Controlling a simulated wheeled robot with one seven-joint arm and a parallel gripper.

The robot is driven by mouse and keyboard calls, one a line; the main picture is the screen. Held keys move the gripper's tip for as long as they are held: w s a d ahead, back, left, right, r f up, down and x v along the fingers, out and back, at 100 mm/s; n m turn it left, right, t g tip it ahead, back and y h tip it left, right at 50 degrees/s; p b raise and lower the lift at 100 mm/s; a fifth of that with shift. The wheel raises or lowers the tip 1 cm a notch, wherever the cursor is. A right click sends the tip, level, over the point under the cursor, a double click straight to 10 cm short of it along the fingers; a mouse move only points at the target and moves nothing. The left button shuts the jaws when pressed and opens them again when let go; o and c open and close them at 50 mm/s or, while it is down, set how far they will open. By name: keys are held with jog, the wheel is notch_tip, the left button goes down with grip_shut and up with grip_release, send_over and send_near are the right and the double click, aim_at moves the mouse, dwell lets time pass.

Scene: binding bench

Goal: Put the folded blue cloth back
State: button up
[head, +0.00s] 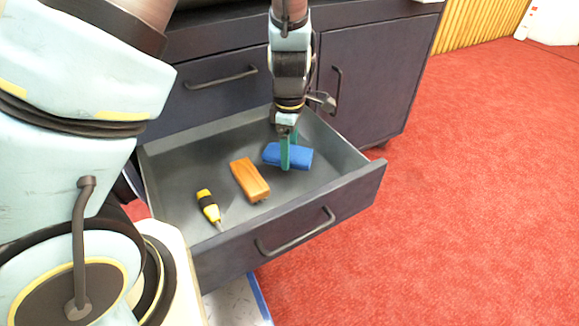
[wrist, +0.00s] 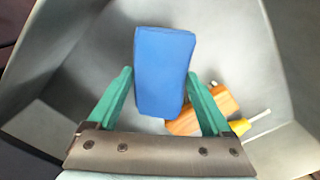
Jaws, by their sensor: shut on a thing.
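The folded blue cloth (head: 298,156) is in the open drawer, toward its right rear part. My gripper (head: 286,160) reaches down into the drawer and is shut on the cloth, its green fingers on either side of it. In the wrist view the blue cloth (wrist: 163,70) lies between the two green fingertips (wrist: 160,82). The drawer (head: 170,205) is pulled out from a dark cabinet. I cannot tell whether the cloth touches the drawer floor.
A closed cabinet door (head: 375,75) is behind. Red carpet (head: 460,200) is clear at right.

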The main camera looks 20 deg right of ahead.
aim_at(290, 171)
notch_tip(290, 171, down, 4)
jog(key=shift+f+b, duration=0.15)
jog(key=shift+b, duration=0.95)
jog(key=o, duration=1.1)
notch_tip(290, 171, up, 12)
jog(key=p, duration=0.7)
